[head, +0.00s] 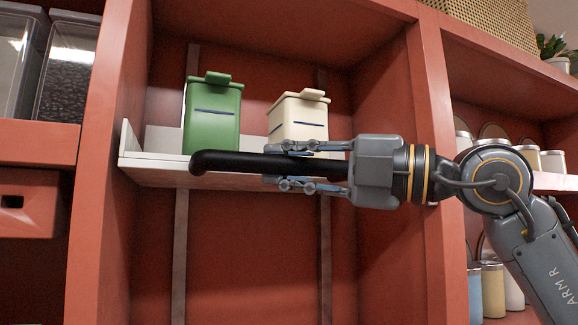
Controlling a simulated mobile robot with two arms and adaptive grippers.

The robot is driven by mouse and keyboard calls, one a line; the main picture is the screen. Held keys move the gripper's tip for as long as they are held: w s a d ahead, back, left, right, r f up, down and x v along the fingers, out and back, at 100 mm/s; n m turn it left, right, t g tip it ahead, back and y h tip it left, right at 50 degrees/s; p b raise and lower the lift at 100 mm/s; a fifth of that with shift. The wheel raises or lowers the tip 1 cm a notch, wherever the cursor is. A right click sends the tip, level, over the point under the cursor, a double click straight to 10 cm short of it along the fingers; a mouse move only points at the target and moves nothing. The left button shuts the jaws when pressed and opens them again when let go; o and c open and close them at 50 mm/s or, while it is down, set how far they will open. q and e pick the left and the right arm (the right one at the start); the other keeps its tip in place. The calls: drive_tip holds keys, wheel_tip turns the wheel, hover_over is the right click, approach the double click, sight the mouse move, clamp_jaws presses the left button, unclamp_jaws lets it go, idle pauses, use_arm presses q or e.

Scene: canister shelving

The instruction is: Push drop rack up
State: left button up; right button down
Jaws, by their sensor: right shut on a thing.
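The drop rack (150,173) is a pale tray-like shelf with a black bar handle (232,163) along its front. It sits inside the red cabinet bay, between two vertical rails. A green canister (212,122) and a cream canister (300,118) stand on it. My right gripper (292,166) comes in from the right and is shut around the right part of the black handle, one finger above and one below. It hides the rack's right front part. My left gripper is not in view.
Red cabinet walls stand close on both sides, with the right divider (442,150) behind my arm. Dark clear containers (68,70) are at upper left. Several lidded canisters (492,290) stand on right shelves. The bay below the rack is empty.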

drive_tip(key=shift+s+d+r, duration=0.1)
drive_tip(key=shift+d+r, duration=0.1)
drive_tip(key=shift+r, duration=0.3)
drive_tip(key=c, duration=1.4)
unclamp_jaws()
drive_tip(key=shift+o, duration=1.3)
drive_tip(key=shift+a, duration=0.15)
drive_tip(key=shift+f, duration=0.2)
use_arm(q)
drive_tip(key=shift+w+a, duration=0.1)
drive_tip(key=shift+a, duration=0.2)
use_arm(e)
drive_tip(key=v, duration=1.1)
drive_tip(key=shift+s+d+f, duration=0.15)
drive_tip(key=shift+d+f, duration=0.05)
drive_tip(key=shift+d, duration=0.15)
